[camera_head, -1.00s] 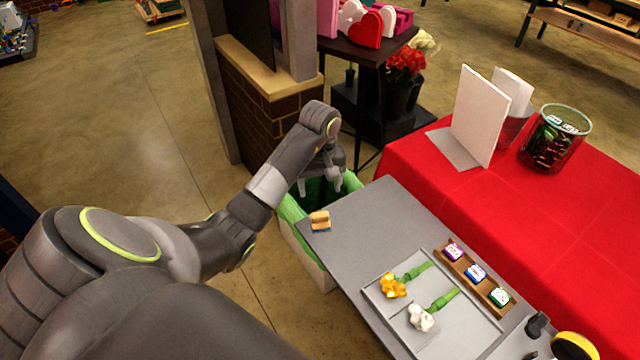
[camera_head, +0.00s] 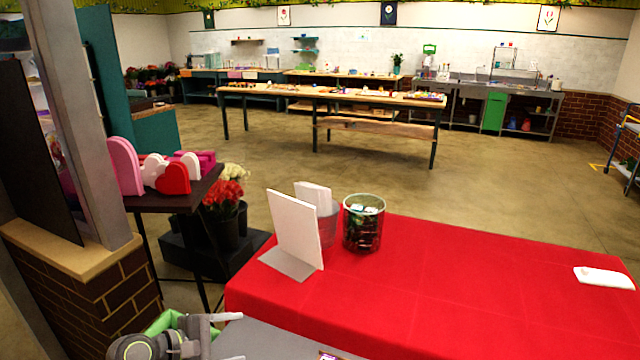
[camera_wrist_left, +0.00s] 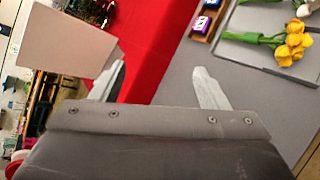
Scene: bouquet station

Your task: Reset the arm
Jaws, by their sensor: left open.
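My left gripper (camera_head: 240,337) is at the bottom left of the head view, beside the grey table (camera_head: 270,345) and the green-lined bin (camera_head: 165,322). In the left wrist view its two fingers (camera_wrist_left: 158,72) are spread apart with nothing between them. Beyond them lie the red cloth and the grey table top. My right gripper is in neither view.
The red-clothed table (camera_head: 430,290) holds a white card stand (camera_head: 296,232) and a glass jar (camera_head: 363,225). A brick-based post (camera_head: 100,290) stands at left. Yellow tulips (camera_wrist_left: 290,45) and a wooden rack (camera_wrist_left: 212,22) show in the wrist view.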

